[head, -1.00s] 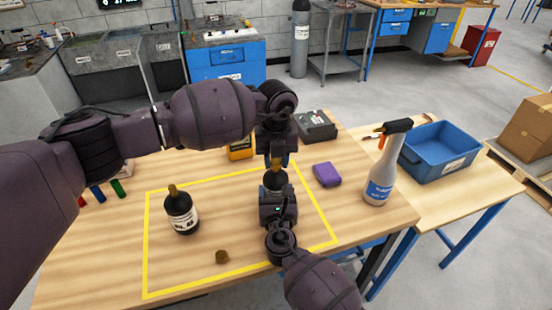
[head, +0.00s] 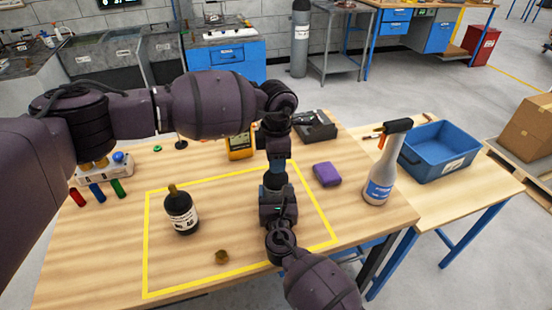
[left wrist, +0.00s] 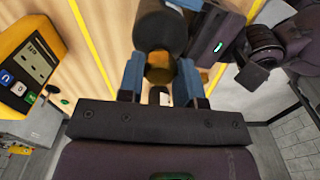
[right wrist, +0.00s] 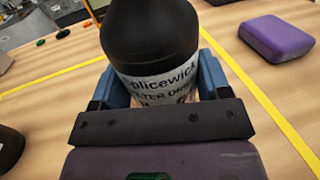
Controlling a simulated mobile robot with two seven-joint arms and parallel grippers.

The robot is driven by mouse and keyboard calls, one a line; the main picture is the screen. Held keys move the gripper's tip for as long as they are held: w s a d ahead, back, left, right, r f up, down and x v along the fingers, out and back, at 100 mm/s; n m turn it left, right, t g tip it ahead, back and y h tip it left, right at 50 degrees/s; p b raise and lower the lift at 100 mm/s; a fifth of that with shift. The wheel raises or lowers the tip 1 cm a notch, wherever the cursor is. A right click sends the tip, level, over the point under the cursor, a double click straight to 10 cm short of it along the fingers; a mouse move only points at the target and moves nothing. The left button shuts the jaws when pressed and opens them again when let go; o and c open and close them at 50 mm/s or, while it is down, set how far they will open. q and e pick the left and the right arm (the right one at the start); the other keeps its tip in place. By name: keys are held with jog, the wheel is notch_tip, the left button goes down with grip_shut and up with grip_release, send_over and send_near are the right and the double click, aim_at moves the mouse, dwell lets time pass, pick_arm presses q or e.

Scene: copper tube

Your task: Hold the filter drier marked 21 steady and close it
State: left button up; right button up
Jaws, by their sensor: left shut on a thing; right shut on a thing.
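A black filter drier (head: 276,181) stands between my two grippers inside the yellow outline. My right gripper (right wrist: 155,85) is shut around the body from the front. My left gripper (left wrist: 160,75) points down from above, shut on a brass cap (left wrist: 160,66) at the drier's top. Whether the cap is fully seated cannot be told. A second black drier (head: 181,214) with a brass top stands apart to the left; its number is unclear.
A loose brass cap (head: 222,257) lies near the front of the outline. A yellow meter (head: 240,148) is behind. The outline's left half is mostly free.

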pick_arm(q)
jog(key=m, duration=0.7)
jog(key=o, duration=1)
jog(key=shift+r, duration=0.1)
jog(key=shift+r, duration=2.15)
jog(key=shift+c, duration=0.3)
